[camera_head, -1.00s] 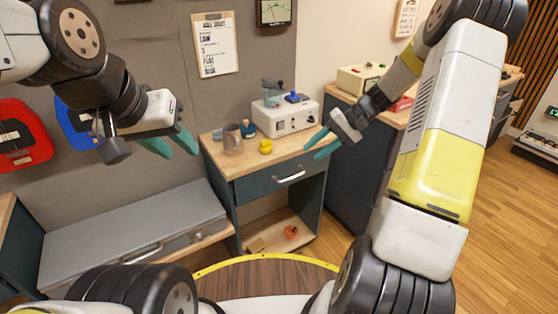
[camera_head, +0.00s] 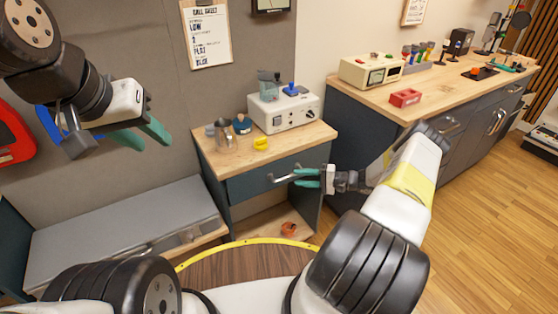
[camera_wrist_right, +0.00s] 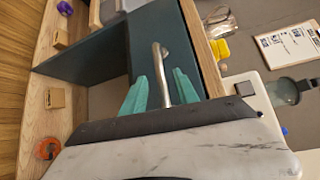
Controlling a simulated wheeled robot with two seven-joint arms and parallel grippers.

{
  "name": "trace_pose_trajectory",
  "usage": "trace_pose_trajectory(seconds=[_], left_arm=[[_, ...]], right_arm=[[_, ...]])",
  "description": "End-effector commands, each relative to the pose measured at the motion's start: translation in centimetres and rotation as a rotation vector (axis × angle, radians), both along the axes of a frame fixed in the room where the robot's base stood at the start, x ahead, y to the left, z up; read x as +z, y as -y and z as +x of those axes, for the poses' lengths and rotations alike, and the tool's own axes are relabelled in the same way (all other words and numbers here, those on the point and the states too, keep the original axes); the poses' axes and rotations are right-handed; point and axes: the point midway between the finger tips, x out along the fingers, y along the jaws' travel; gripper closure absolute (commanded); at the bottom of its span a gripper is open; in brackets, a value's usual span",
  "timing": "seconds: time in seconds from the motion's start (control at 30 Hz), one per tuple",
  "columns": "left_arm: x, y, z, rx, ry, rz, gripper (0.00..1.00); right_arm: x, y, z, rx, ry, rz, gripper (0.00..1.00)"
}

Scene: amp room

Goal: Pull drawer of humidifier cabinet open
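The cabinet's drawer (camera_head: 245,187) has a dark teal front, looks closed, and carries a silver bar handle (camera_head: 277,179). The humidifier (camera_head: 285,113), a white box with a clear tank, stands on the cabinet's wooden top. My right gripper (camera_head: 303,178) is at the handle's right part. In the right wrist view its teal fingers (camera_wrist_right: 160,92) lie on either side of the handle (camera_wrist_right: 158,62), with visible gaps, so it looks open; contact deeper between the fingers cannot be told. My left gripper (camera_head: 142,136) is open and empty, in the air left of the cabinet.
A metal cup (camera_head: 224,136) and a yellow object (camera_head: 261,143) stand on the cabinet top. An open shelf below holds an orange item (camera_head: 289,228). A grey case (camera_head: 120,225) lies at left. A long counter (camera_head: 375,98) stands at right. A yellow-rimmed round surface (camera_head: 235,270) is in front.

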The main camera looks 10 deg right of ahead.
Motion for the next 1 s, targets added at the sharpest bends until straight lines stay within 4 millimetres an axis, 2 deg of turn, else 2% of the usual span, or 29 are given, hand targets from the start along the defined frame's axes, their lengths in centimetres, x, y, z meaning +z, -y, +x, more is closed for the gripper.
trace_pose_trajectory(seconds=[0.1, 0.3, 0.67, 0.87, 1.0], left_arm=[[0.0, 0.0, 0.0, 0.000, 0.000, 0.000, 0.64], [0.0, 0.0, 0.0, 0.000, 0.000, 0.000, 0.64], [0.0, 0.0, 0.0, 0.000, 0.000, 0.000, 0.64], [0.0, 0.0, 0.0, 0.000, 0.000, 0.000, 0.64], [0.0, 0.0, 0.0, 0.000, 0.000, 0.000, 0.64]], right_arm=[[-0.3, -2.0, 0.8, 0.004, -0.001, 0.001, 0.64], [-0.6, -4.3, 1.9, 0.003, -0.002, 0.000, 0.64], [-0.7, -4.9, 2.2, 0.002, -0.001, 0.000, 0.64], [-0.7, -4.9, 2.2, 0.002, -0.001, 0.000, 0.99], [-0.7, -4.9, 2.2, 0.002, -0.002, -0.001, 1.00]])
